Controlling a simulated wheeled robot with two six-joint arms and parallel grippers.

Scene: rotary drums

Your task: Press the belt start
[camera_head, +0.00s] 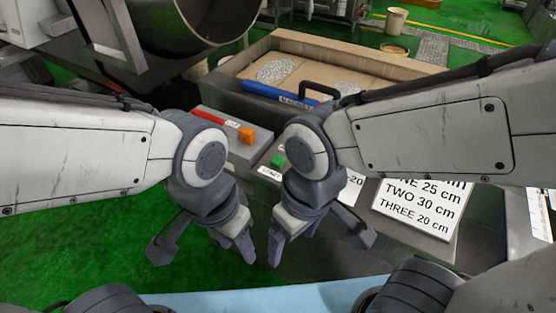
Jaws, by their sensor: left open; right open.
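A small green button (278,161) sits on a grey control box (262,171) in the middle of the head view, with a partly hidden label in front of it. My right arm's wrist is just to its right and covers part of the box. My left gripper (241,251) is open and empty, pointing down in front of the boxes. My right gripper (275,254) is open and empty, close to the left one and also pointing down. Both grippers are nearer to me than the button and apart from it. Which control is the belt start cannot be read.
An orange knob (246,135) and a red bar (208,116) are on the box behind left. A tray (345,48) holds pale round heaps, with a blue bar (277,94) and black handle at its front. A sign (421,205) lists lengths. A drum (205,20) stands back left.

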